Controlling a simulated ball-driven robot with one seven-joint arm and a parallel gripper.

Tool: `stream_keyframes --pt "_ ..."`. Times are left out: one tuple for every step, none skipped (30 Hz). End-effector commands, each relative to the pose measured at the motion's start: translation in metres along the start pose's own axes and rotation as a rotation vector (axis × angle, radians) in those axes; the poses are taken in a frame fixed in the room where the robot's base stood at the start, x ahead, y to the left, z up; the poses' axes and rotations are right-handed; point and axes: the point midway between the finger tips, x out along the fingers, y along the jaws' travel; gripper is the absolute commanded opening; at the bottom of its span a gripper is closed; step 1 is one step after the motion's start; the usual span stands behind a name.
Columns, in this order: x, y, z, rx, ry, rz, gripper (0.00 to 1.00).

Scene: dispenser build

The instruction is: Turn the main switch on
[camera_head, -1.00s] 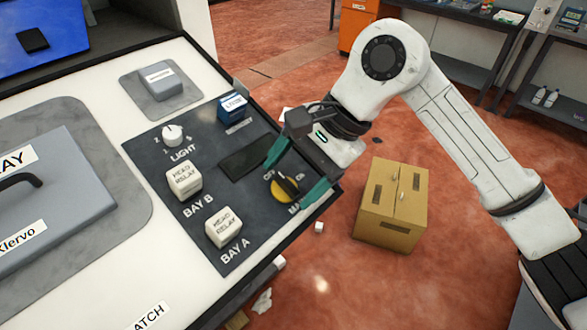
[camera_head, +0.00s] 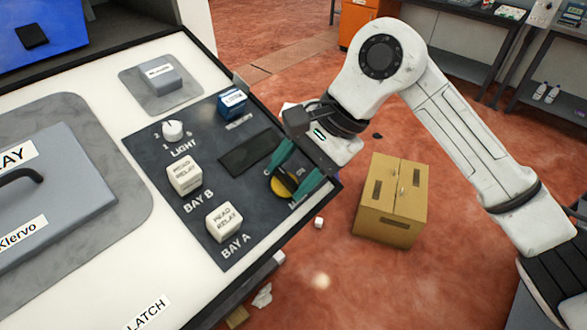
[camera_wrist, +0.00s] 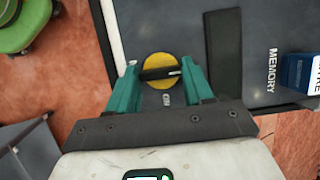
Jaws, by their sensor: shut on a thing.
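The main switch is a yellow round dial with a dark bar handle. In the head view the main switch (camera_head: 283,187) sits at the lower right of the dark control panel (camera_head: 245,205), partly hidden by my fingers. My gripper (camera_head: 292,180) has its teal fingers closed in on the switch from both sides. In the wrist view the main switch (camera_wrist: 161,74) lies between the fingertips of my gripper (camera_wrist: 160,75), and its bar handle runs across from one finger to the other. The gripper is shut on the switch handle. The switch's end label is mostly hidden.
The panel also carries a LIGHT knob (camera_head: 172,130), the BAY B relay (camera_head: 184,174), the BAY A relay (camera_head: 225,222), a blue block (camera_head: 232,103) and a dark empty slot (camera_head: 247,153). A cardboard box (camera_head: 392,200) stands on the floor at the right.

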Motion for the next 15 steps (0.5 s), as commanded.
stream_keyframes --pt "-0.0001 0.0001 -0.0001 0.002 0.0 -0.001 0.21" --pt "0.0001 0.0002 -0.0003 0.003 0.0 -0.001 0.21" --pt "0.0004 0.0004 -0.0004 0.007 0.0 -0.003 0.21" --pt "0.0006 0.0006 -0.0006 0.011 0.0 -0.005 0.21" --pt "0.0009 0.0008 -0.0007 0.017 0.0 -0.007 0.21" --pt "0.0013 0.0012 -0.001 0.025 0.0 -0.01 0.21" --pt "0.0016 0.0016 -0.0012 0.033 0.0 -0.014 0.21" --pt "0.002 0.0019 -0.0014 0.044 0.0 -0.018 0.21" --pt "0.0024 0.0023 -0.0018 0.058 0.001 -0.025 0.21" --pt "0.0028 0.0025 -0.002 0.072 0.002 -0.031 0.21" --pt "0.0031 0.0027 -0.0021 0.086 0.002 -0.038 0.21" --pt "0.0037 0.0032 -0.0022 0.108 0.002 -0.046 0.21" --pt "0.0043 0.0036 -0.0023 0.128 0.002 -0.054 0.21" --pt "0.0047 0.0039 -0.0025 0.148 0.002 -0.062 0.21" --pt "0.0051 0.0042 -0.0028 0.177 0.003 -0.075 0.21"
